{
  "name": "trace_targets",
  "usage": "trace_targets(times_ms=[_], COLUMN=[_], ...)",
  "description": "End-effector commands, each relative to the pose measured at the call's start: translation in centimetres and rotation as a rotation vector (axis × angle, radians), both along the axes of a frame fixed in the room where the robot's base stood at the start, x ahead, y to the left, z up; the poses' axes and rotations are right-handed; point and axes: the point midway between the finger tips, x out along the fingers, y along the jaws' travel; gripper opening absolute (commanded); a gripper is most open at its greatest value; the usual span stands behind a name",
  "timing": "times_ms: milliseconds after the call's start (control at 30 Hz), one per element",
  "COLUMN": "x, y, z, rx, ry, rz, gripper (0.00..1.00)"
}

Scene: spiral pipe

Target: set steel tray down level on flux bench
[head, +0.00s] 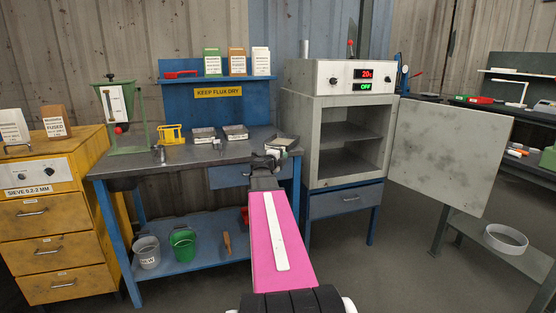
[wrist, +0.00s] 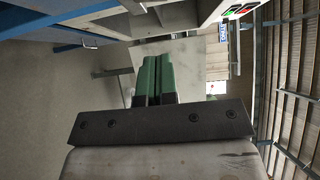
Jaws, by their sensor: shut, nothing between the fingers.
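The flux bench (head: 120,166) has a dark grey top and a blue frame, under a sign reading KEEP FLUX DRY. Two small steel trays, one left (head: 203,135) and one right (head: 236,132), rest on its top near the back. A third small tray-like piece (head: 283,142) is at the bench's right end, just beyond my gripper. It looks slanted, and my gripper partly covers it, so I cannot tell whether it touches the bench. My gripper (head: 274,154) is over the bench's right end. In the wrist view its green fingers (wrist: 153,80) are together with nothing between them.
The oven (head: 348,135) stands right of the bench, its door (head: 447,155) swung wide open and its chamber empty. A yellow holder (head: 171,134) and a green hopper stand (head: 125,115) occupy the bench's left part. The bench's front middle is clear.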

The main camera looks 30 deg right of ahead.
Motion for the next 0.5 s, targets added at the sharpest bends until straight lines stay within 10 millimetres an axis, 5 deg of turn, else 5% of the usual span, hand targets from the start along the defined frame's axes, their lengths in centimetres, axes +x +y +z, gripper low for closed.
trace_targets(times_ms=[200,500], x=[2.1,5.5], y=[-4.0,-4.9], z=[0.0,0.0], rx=[0.000,0.000], ry=[0.001,0.001], rz=[-0.001,0.001], gripper=[0.00,0.00])
